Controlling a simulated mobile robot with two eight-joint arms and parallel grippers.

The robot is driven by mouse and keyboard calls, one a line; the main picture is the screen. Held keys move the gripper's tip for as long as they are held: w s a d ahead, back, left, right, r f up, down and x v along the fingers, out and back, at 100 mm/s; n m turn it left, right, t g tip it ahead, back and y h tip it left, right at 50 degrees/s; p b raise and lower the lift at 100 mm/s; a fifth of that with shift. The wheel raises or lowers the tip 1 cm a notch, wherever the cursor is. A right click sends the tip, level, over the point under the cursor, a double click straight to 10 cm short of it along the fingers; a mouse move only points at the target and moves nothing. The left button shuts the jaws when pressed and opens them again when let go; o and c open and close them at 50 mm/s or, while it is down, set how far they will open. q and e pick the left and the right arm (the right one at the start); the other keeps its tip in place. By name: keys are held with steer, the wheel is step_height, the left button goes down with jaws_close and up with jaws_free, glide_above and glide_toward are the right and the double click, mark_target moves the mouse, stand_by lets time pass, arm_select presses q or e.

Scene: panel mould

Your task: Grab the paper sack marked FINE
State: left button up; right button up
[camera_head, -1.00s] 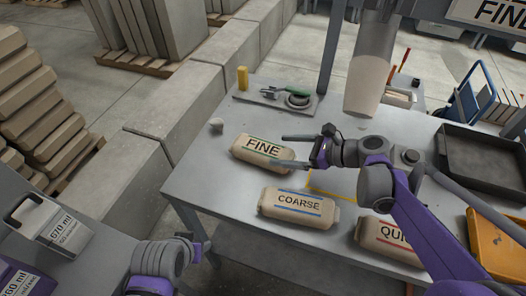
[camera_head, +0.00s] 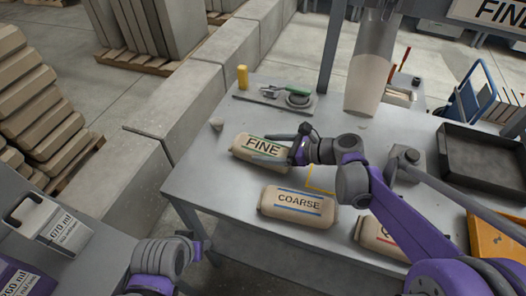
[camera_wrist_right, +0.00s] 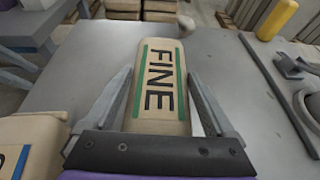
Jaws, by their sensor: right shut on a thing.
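The tan paper sack marked FINE (camera_head: 250,147), with green stripes, lies on the grey table. My right gripper (camera_head: 274,147) is at its right end, with its fingers along the sack's two long sides. In the right wrist view the FINE sack (camera_wrist_right: 160,80) lies lengthwise between the two fingers of the right gripper (camera_wrist_right: 160,95). The gripper is shut on it, and the sack still appears to lie on the table. My left arm shows at the lower left of the head view, but its gripper is not visible.
The COARSE sack (camera_head: 298,207) lies just in front. A third sack (camera_head: 378,240) is partly hidden by my right arm. A tool tray (camera_head: 270,101) and yellow cylinder (camera_head: 242,77) stand at the back. A dark tray (camera_head: 485,165) is at right.

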jaws_close()
steer(key=shift+r, duration=0.1)
